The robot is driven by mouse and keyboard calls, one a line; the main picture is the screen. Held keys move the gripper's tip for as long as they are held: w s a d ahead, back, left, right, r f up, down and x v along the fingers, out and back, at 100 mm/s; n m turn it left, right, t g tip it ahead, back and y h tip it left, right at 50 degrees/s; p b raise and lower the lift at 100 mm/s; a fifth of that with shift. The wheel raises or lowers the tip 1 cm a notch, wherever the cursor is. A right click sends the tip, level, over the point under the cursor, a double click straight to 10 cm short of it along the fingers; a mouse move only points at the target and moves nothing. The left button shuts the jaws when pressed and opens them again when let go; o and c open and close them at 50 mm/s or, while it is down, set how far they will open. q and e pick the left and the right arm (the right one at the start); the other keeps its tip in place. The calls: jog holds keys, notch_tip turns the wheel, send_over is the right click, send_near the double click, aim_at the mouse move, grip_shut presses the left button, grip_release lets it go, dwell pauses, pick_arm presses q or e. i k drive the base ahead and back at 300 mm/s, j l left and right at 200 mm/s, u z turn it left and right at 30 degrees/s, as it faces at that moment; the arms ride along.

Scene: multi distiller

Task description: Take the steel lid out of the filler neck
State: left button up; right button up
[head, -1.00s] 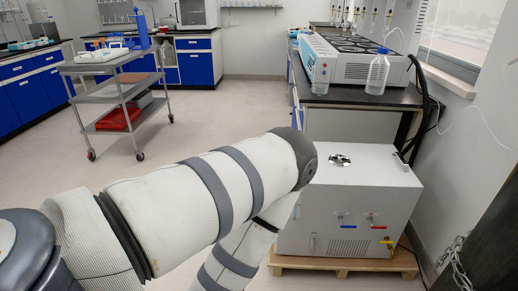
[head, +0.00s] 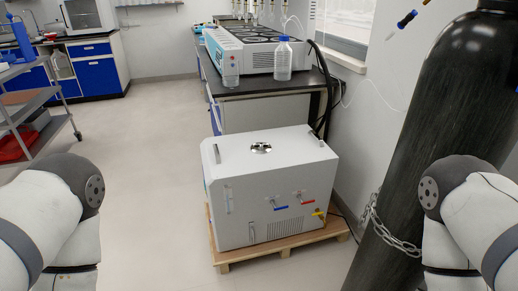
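The steel lid (head: 261,147) is a small shiny disc on the top face of a white box-shaped unit (head: 235,160). It sits at the filler neck; the neck itself is hidden beneath it or too small to make out. The unit stands on a wooden pallet (head: 280,249) in the middle of the head view. My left arm shows at the left edge and my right arm at the right edge, both apart from the unit. Neither gripper is in view.
A tall black gas cylinder (head: 430,110) with a chain (head: 392,236) stands right of the unit. Behind it, a dark bench (head: 265,93) carries a multi-place heater (head: 262,48) and plastic bottles (head: 283,60). A grey cart (head: 30,100) is at the left. Floor left of the unit is clear.

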aim_at(259, 147)
jog(key=i+u, duration=0.25)
jog(key=i, duration=0.15)
jog(key=i+l+u, duration=0.15)
jog(key=i+u, duration=0.15)
jog(key=i+l+u, duration=0.25)
jog(key=i, duration=0.2)
